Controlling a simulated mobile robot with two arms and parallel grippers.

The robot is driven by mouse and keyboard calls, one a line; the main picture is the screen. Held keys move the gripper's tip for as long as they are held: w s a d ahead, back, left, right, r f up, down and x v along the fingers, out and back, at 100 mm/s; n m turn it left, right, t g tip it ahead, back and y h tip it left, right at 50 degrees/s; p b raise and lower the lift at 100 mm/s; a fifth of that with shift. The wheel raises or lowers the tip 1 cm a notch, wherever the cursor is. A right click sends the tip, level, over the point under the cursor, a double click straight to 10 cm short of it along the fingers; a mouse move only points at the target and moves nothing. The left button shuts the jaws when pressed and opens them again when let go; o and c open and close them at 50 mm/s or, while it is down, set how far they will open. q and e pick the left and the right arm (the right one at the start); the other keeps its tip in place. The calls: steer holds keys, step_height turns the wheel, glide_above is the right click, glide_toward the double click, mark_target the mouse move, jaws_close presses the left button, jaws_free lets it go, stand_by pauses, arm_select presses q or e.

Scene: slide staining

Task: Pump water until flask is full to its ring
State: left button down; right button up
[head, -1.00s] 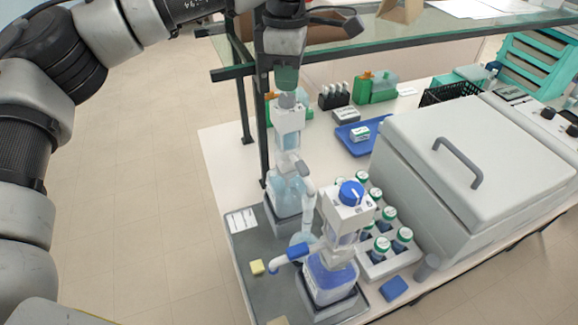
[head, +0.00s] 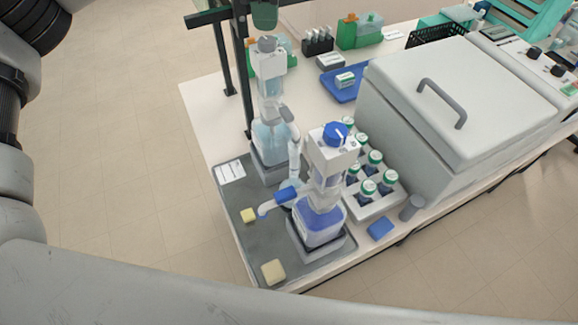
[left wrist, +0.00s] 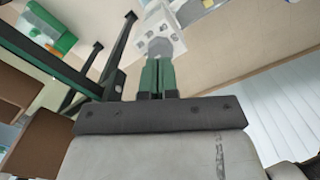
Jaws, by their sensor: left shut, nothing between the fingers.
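A clear dispenser bottle with pale blue liquid (head: 270,140) stands on the grey mat, with a tall white pump head (head: 268,80) and a grey top knob. Its spout points toward a slim pale glass shape (head: 295,160), which looks like the flask's neck. The second dispenser hides most of the flask; its ring and liquid level cannot be made out. My left gripper (head: 264,16) is shut and empty, with green fingertips just above the pump's knob. In the left wrist view the shut fingers (left wrist: 157,78) point at the white pump head (left wrist: 158,38). My right gripper is out of view.
A second dispenser (head: 322,215) with blue liquid and a blue cap stands in front. A white rack of green-capped bottles (head: 370,205), a blue sponge (head: 380,228) and a large lidded grey box (head: 455,95) are to the right. A shelf post (head: 222,60) stands behind left.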

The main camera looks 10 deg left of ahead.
mark_target(267, 40)
arm_select(q)
steer(key=shift+f, duration=0.15)
steer(key=shift+f+b, duration=1.1)
steer(key=shift+f, duration=0.5)
steer(key=shift+s, duration=0.1)
steer(key=shift+r+p, duration=0.65)
steer(key=shift+r, duration=0.5)
steer(key=shift+r+p, duration=0.3)
steer(key=shift+r, duration=0.25)
steer(key=shift+f, duration=0.1)
steer(key=shift+f+b, duration=1.1)
steer(key=shift+f, duration=0.5)
